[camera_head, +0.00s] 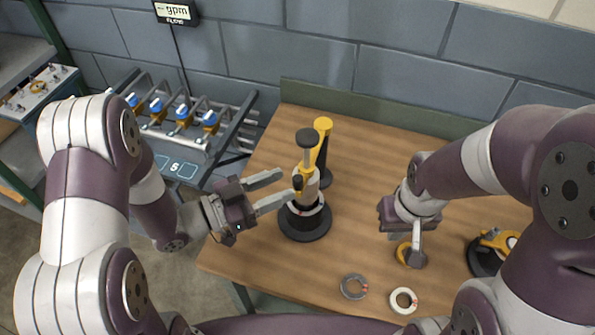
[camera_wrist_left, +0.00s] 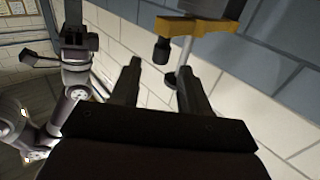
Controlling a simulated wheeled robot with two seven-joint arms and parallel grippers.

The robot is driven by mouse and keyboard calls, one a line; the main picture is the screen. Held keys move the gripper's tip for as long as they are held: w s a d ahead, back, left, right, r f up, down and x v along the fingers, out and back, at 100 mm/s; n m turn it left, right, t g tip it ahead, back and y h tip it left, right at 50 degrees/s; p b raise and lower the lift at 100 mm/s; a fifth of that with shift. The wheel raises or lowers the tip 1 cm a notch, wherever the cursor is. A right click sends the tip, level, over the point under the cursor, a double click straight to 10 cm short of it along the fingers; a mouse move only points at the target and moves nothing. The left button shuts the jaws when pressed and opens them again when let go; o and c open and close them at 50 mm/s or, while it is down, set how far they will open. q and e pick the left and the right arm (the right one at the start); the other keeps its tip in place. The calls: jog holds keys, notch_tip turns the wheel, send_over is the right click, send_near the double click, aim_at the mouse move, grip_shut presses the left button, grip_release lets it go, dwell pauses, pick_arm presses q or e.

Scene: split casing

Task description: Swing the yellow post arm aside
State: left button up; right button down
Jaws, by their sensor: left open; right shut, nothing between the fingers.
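The yellow post arm (camera_head: 307,156) reaches out from a yellow-topped post (camera_head: 323,130) and carries a dark knob (camera_head: 306,140) on top. It stands over a pale cylindrical casing (camera_head: 307,190) on a round black base (camera_head: 305,222). My left gripper (camera_head: 284,187) is open just left of the casing, its fingers pointing at it. In the left wrist view the yellow arm (camera_wrist_left: 195,25) and a black end piece (camera_wrist_left: 161,50) show beyond the open fingers (camera_wrist_left: 158,68). Contact cannot be told. My right gripper (camera_head: 416,258) is shut and empty, pointing down at the right.
A grey ring (camera_head: 353,287) and a white ring (camera_head: 403,300) lie near the table's front edge. A yellow piece (camera_head: 402,253) is partly hidden by my right gripper. A black and yellow device (camera_head: 486,255) stands at right. The wooden table (camera_head: 365,185) is clear between casing and right arm.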

aim_at(298, 177)
pick_arm(q)
jog(key=p+x, duration=0.1)
jog(key=x, duration=0.4)
grip_shut()
